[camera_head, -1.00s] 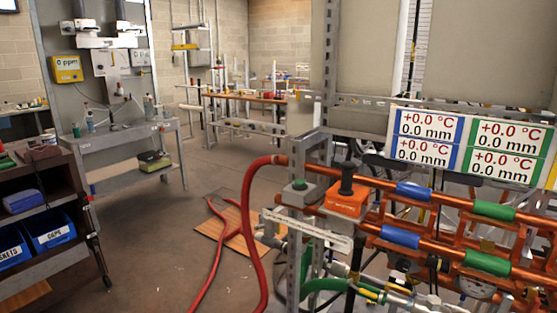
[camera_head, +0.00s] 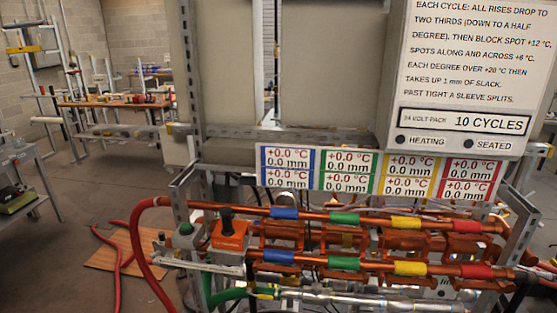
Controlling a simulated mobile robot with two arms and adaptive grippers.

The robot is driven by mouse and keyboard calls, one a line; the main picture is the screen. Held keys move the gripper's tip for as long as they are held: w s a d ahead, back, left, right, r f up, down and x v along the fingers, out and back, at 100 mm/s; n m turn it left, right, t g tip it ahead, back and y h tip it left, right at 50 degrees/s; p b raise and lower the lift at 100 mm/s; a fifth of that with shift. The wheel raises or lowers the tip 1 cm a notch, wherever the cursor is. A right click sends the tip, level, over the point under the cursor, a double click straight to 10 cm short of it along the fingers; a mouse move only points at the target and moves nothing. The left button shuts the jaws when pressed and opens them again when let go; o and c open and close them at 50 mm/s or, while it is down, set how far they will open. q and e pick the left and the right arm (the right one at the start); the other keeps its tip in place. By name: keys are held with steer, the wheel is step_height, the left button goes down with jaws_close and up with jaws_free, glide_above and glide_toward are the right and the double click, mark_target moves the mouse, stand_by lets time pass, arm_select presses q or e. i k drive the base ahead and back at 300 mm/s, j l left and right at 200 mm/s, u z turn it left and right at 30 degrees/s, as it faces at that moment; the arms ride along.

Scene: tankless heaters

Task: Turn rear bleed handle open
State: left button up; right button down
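I cannot clearly make out which part is the rear bleed handle. Two copper pipes run across the rack, a rear one (camera_head: 310,213) and a front one (camera_head: 310,259), each with blue, green, yellow and red sleeves. An orange box (camera_head: 229,236) with an upright black knob (camera_head: 226,213) stands at the rack's left end. A grey box with a green button (camera_head: 184,228) sits just left of it. A red hose (camera_head: 147,252) curves down from the left end of the rear pipe. Neither of my grippers is in view.
A panel of readouts (camera_head: 380,172), all at zero, stands behind the pipes. A grey cabinet with a sign (camera_head: 466,70) rises at the upper right. A metal frame post (camera_head: 197,70) stands left of centre. Concrete floor (camera_head: 80,210) is open at the left, with red hoses on cardboard.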

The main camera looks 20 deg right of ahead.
mark_target(381, 276)
steer(key=z, duration=1.6)
